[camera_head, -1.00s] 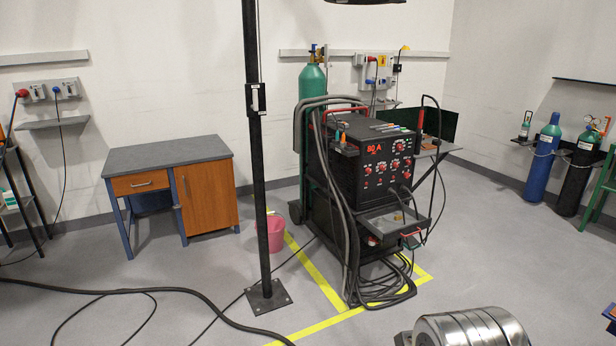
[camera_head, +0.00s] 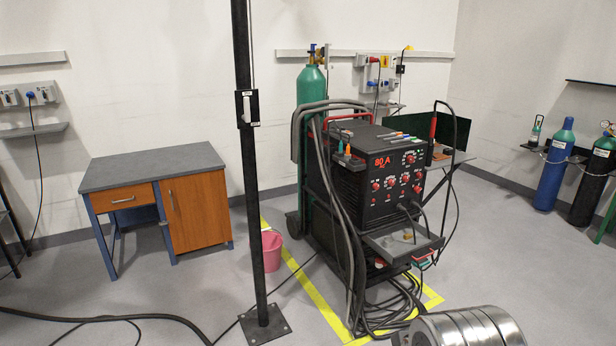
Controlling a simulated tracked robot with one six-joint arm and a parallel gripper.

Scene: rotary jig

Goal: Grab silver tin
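I cannot make out a silver tin for certain in the head view. A shiny silver ribbed cylinder (camera_head: 466,328) lies at the bottom edge, right of centre, cut off by the frame; I cannot tell whether it is a thing of the place or part of my own body. My gripper is not in view. A small yellowish item (camera_head: 407,237) sits on the tray at the front of the welding machine, too small to identify.
A black welding machine (camera_head: 385,185) on a cart stands ahead, with cables coiled on the floor. A dark post (camera_head: 250,190) rises left of it. Gas cylinders (camera_head: 555,165) stand at right.

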